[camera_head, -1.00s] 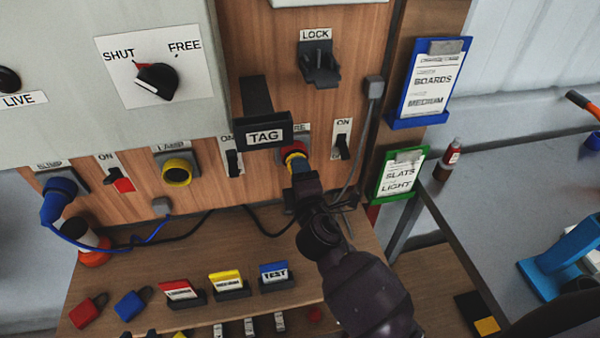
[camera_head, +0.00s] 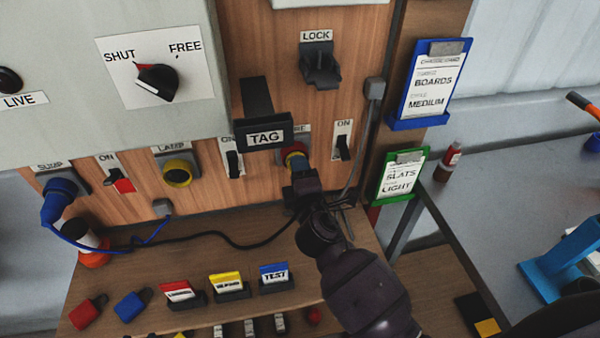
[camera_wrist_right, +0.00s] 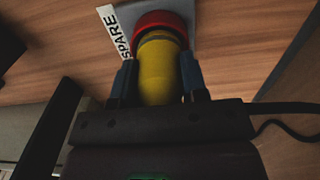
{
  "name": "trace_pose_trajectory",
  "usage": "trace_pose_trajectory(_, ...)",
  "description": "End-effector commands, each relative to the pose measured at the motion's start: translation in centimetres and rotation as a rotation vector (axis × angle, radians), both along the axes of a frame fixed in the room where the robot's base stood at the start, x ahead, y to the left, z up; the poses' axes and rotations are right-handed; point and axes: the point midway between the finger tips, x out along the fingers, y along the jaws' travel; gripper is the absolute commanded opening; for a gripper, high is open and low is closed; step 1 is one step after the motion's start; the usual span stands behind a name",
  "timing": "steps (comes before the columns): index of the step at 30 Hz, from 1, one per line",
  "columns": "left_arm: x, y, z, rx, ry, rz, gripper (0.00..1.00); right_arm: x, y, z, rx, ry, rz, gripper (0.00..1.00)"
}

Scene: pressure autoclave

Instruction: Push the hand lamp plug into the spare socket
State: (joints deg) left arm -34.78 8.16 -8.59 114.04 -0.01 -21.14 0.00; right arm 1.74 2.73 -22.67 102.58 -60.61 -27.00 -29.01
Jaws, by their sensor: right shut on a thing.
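My right gripper (camera_head: 302,177) is at the spare socket (camera_head: 293,148), low on the wooden panel and partly hidden behind the TAG holder. In the right wrist view the gripper's two fingers (camera_wrist_right: 157,82) are shut on the yellow hand lamp plug (camera_wrist_right: 160,72), one on each side. The plug points at the red ring of the spare socket (camera_wrist_right: 160,20), beside a SPARE label. Its front end meets or enters the ring; how deep it sits cannot be told. My left gripper is not in view.
The black TAG holder (camera_head: 264,134) juts out just left of the gripper. An ON switch (camera_head: 342,147) is to the right. The yellow-ringed LAMP socket (camera_head: 177,173) is empty. A blue plug (camera_head: 58,197) is in the SUMP socket. A dark cable (camera_head: 225,236) crosses the shelf.

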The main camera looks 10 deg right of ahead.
Motion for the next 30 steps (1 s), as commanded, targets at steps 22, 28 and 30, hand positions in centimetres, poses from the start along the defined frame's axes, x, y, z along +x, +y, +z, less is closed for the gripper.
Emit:
trace_pose_trajectory(22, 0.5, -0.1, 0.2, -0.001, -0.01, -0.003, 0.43, 0.0, 0.0, -0.1, 0.0, 0.001, 0.0, 0.7)
trace_pose_trajectory(28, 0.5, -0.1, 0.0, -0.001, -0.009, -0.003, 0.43, -2.3, -0.1, -0.1, 0.001, 0.002, -0.001, 0.7)
trace_pose_trajectory(30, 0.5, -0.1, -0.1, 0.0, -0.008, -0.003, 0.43, -3.5, 0.0, -0.2, 0.001, 0.003, -0.001, 0.7)
